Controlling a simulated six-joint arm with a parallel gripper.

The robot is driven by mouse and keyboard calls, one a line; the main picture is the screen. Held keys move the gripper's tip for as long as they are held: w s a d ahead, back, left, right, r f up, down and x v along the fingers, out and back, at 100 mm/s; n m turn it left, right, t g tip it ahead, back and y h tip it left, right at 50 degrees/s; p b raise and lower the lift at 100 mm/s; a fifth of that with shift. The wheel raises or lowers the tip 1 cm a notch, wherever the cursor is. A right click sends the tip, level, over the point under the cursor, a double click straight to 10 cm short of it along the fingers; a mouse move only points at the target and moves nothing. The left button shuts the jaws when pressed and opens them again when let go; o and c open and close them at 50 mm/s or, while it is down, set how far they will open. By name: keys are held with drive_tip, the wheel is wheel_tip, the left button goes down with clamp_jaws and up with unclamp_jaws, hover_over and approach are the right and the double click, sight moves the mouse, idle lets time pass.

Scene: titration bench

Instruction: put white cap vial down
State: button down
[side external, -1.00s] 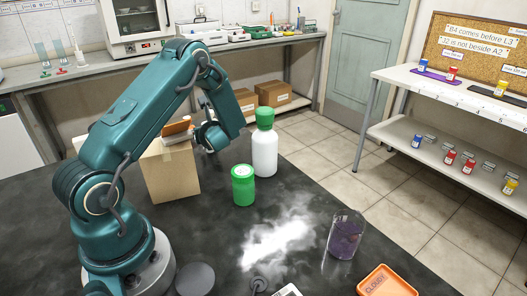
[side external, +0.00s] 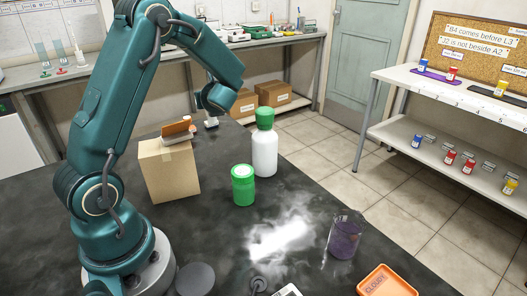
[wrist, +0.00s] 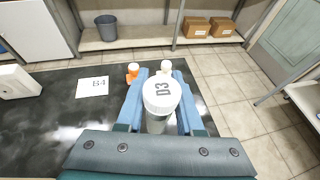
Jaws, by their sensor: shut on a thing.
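A white-capped vial marked "D3" (wrist: 162,92) stands upright between the blue fingers of my gripper (wrist: 160,88) in the wrist view. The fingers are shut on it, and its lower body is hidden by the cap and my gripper. In the side view my wrist is beyond the cardboard box, near the bench's far edge. The fingers are too small there to make out clearly.
A card marked "B4" (wrist: 93,86) lies on the dark bench left of my gripper. A cardboard box (side external: 169,172), a green-capped white bottle (side external: 265,150), a green jar (side external: 243,186) and a purple-filled beaker (side external: 344,238) stand nearer the side camera.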

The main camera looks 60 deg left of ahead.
drive_tip(key=s+d+r, duration=0.1)
drive_tip(key=s+d, duration=0.1)
drive_tip(key=d, duration=0.8)
drive_tip(key=s+d, duration=0.2)
drive_tip(key=d, duration=0.7)
drive_tip(key=shift+n+g, duration=0.3)
drive_tip(key=shift+w+d+f, duration=0.85)
drive_tip(key=shift+d+f, duration=0.9)
drive_tip(key=shift+f, duration=0.05)
drive_tip(key=shift+w+d+f, duration=0.9)
drive_tip(key=shift+d+f, duration=0.9)
drive_tip(key=shift+f, duration=0.05)
drive_tip(key=shift+w+d+f, duration=0.85)
drive_tip(key=shift+d+f, duration=0.9)
drive_tip(key=shift+f, duration=0.05)
drive_tip(key=shift+f, duration=0.1)
drive_tip(key=c, duration=0.5)
unclamp_jaws()
drive_tip(key=shift+c, duration=0.2)
